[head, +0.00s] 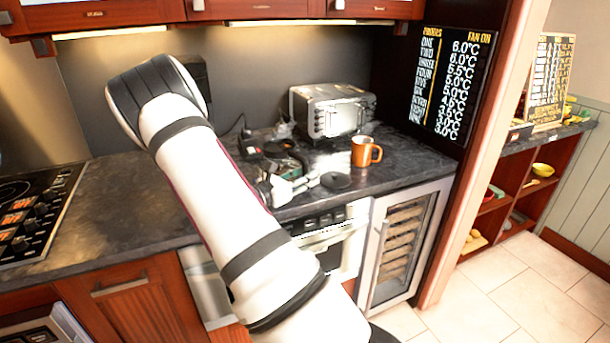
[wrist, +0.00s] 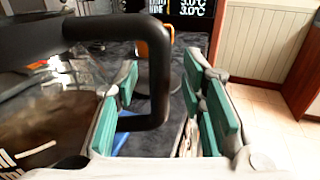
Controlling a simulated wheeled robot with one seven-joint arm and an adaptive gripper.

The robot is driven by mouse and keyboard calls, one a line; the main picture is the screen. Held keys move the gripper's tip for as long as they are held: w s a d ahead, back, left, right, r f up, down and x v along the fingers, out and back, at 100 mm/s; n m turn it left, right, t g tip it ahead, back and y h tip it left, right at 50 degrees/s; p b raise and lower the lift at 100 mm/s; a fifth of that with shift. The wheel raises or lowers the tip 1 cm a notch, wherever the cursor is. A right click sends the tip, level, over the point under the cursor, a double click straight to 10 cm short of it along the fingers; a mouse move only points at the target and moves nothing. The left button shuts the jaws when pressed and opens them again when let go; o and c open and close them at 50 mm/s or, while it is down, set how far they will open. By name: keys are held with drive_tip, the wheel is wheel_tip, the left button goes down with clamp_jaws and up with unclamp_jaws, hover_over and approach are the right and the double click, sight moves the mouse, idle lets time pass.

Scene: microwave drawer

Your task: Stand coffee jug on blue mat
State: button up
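The coffee jug (wrist: 45,115) fills the left of the wrist view, with a clear dark body, white marks and a black handle (wrist: 160,75). My gripper (wrist: 160,105) has green-padded fingers on either side of the handle. The fingers look open, with gaps beside the handle. A small piece of blue, likely the mat (wrist: 122,143), shows below the handle; the rest is hidden. In the head view my gripper (head: 290,188) is low over the counter, and my arm hides much of the jug area.
An orange mug (head: 365,152) stands on the dark counter (head: 410,155) to the right of my gripper. A silver toaster (head: 332,110) is behind. A black disc (head: 336,180) lies near the front. A hob (head: 35,215) is at left; the counter beside it is clear.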

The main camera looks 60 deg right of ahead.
drive_tip(key=v, duration=1.2)
drive_tip(key=shift+r, duration=0.15)
